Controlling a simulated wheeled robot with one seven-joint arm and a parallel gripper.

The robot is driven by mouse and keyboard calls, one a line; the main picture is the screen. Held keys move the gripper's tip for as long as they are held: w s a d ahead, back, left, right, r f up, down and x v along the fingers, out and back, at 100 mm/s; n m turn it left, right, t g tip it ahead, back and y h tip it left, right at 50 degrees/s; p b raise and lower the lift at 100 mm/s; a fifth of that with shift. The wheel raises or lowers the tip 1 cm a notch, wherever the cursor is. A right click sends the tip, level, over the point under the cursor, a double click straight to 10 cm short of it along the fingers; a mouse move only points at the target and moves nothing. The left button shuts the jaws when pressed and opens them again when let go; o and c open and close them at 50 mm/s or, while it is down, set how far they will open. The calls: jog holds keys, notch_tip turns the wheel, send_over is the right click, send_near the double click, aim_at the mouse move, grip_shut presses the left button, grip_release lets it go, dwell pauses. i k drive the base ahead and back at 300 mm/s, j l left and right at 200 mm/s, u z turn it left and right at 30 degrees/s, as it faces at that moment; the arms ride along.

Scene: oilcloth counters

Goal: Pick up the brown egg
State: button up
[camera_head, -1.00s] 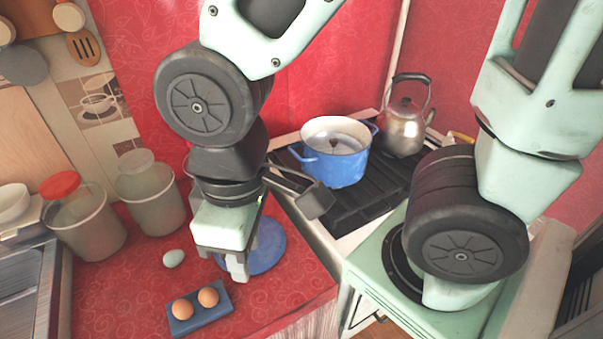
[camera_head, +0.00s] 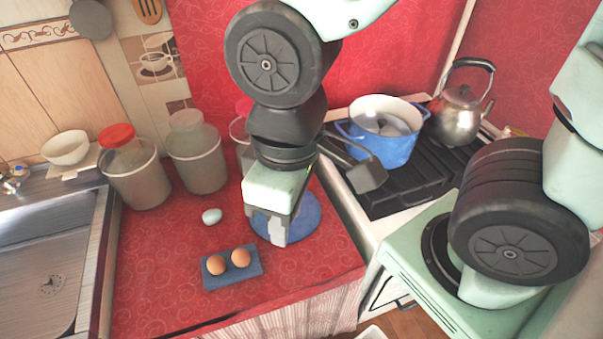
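Two brown eggs sit side by side in a small blue tray (camera_head: 232,278) on the red counter: a left brown egg (camera_head: 216,265) and a right brown egg (camera_head: 241,257). A pale bluish-white egg (camera_head: 212,216) lies loose on the counter behind the tray. My gripper (camera_head: 277,240) points down over a round blue plate (camera_head: 306,222), to the right of the brown eggs and apart from them. Its fingers look close together, but the gap between them is hard to see from this side.
Jars stand along the wall, one with a red lid (camera_head: 137,172) and one pale-lidded jar (camera_head: 196,155). A sink (camera_head: 45,270) is at the left. A blue pot (camera_head: 385,150) and a kettle (camera_head: 460,115) stand on the stove at the right. Counter in front of the tray is clear.

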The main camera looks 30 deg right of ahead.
aim_at(217, 265)
jog(key=k+j, duration=0.1)
jog(key=j, duration=0.95)
jog(key=k+j+u, duration=0.1)
jog(key=j, duration=0.45)
